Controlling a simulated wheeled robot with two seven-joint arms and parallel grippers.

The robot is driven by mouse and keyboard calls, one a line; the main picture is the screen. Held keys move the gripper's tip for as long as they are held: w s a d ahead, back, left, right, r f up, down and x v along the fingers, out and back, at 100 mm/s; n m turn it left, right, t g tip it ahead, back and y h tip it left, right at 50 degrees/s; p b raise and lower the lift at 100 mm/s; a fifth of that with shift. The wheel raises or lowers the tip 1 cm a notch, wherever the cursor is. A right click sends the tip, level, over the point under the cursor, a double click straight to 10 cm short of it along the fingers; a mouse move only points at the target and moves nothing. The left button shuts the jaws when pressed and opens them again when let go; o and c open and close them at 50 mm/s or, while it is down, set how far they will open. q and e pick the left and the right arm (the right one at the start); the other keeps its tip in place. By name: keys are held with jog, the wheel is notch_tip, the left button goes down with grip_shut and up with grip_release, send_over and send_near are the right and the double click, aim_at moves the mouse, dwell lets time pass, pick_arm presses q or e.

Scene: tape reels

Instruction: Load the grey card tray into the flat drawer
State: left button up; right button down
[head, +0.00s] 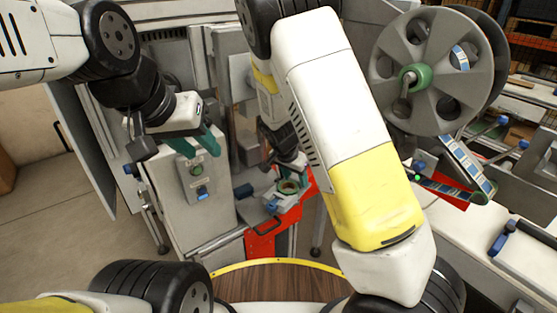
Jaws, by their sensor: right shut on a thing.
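My left gripper (195,146) is at the upper left, in front of a pale cabinet. Its two green fingers stand apart with nothing seen between them. My right arm reaches up and over the middle of the view, and its gripper (287,184) is small and partly hidden beyond it. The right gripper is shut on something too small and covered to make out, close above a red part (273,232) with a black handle. I cannot tell whether this red part belongs to the flat drawer. I cannot clearly pick out the grey card tray.
A large grey reel (432,115) with a green hub stands at the upper right, with tape (468,168) running down from it. The pale cabinet (202,225) stands left of the red part. A round wooden top (270,285) with a yellow rim is in front. Open floor lies at the left.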

jog(key=w+a+r+m+g+h, duration=0.1)
jog(key=w+a+m, duration=0.1)
jog(key=a+m, duration=0.3)
jog(key=shift+n, duration=0.7)
jog(key=shift+s+a+f, duration=0.1)
jog(key=shift+a+f, duration=0.05)
jog(key=shift+f, duration=1)
jog(key=shift+s+a+f, duration=0.1)
jog(key=shift+a+f, duration=0.05)
jog(key=shift+f, duration=1.45)
jog(key=shift+f, duration=0.8)
jog(key=c, duration=0.6)
grip_release()
